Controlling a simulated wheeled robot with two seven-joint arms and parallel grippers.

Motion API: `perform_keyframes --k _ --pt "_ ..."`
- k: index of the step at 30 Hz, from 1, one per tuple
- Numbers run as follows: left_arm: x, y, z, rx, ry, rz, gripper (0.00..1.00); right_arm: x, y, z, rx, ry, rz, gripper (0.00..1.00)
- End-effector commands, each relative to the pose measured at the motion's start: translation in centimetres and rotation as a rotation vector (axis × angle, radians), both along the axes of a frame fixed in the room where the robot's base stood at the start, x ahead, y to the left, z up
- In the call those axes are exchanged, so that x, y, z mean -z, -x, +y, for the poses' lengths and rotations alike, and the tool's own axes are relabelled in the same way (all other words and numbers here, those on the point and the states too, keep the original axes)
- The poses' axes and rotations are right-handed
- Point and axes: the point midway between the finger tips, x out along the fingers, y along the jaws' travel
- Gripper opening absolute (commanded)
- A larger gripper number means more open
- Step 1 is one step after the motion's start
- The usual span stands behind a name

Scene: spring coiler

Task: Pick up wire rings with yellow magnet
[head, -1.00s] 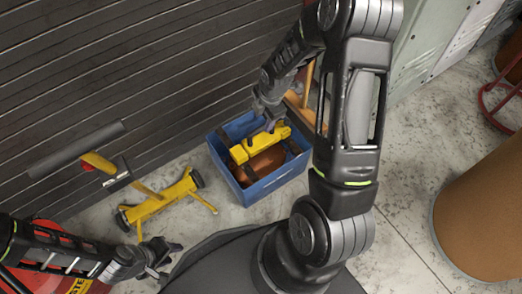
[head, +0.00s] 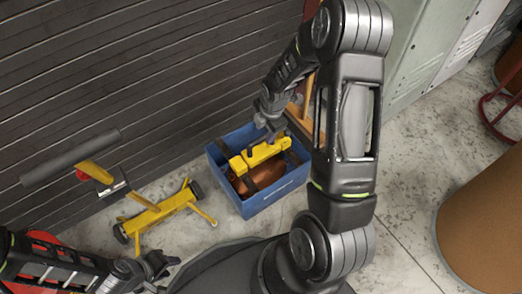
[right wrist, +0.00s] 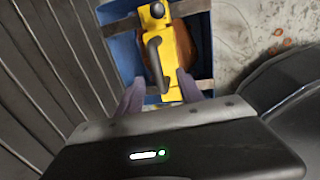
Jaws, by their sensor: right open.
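The yellow magnet (head: 260,154) is a bar with a dark curved handle (right wrist: 154,62). It lies across the top of a blue bin (head: 262,202). Copper-brown wire rings (head: 262,175) show under and beside it inside the bin; I cannot tell whether they touch it. My right gripper (head: 271,135) is right above the magnet. In the right wrist view its two fingers (right wrist: 158,92) are apart, with the handle's end between them and not clamped. My left gripper (head: 160,266) is low at the left, away from the bin, with its fingers seemingly apart and empty.
A yellow stand (head: 160,210) with a dark roller bar (head: 70,158) is left of the bin. A grey slatted wall (head: 130,75) rises behind. A large brown drum (head: 485,220) is at the right.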

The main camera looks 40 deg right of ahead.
Motion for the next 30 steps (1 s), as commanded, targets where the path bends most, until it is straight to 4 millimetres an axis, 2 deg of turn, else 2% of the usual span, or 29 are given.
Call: perform_keyframes --k 8,12,30 --pt "2.3 -0.3 0.0 -0.004 -0.002 -0.009 0.36 3.5 -1.1 0.1 -0.001 -0.001 0.002 0.44" --pt "2.8 -0.4 -0.1 -0.006 -0.002 -0.013 0.36 4.9 -1.5 0.0 -0.001 0.0 0.001 0.44" --pt "2.7 -0.5 -0.1 -0.006 -0.002 -0.013 0.36 4.9 -1.5 0.0 0.0 0.0 0.0 0.44"
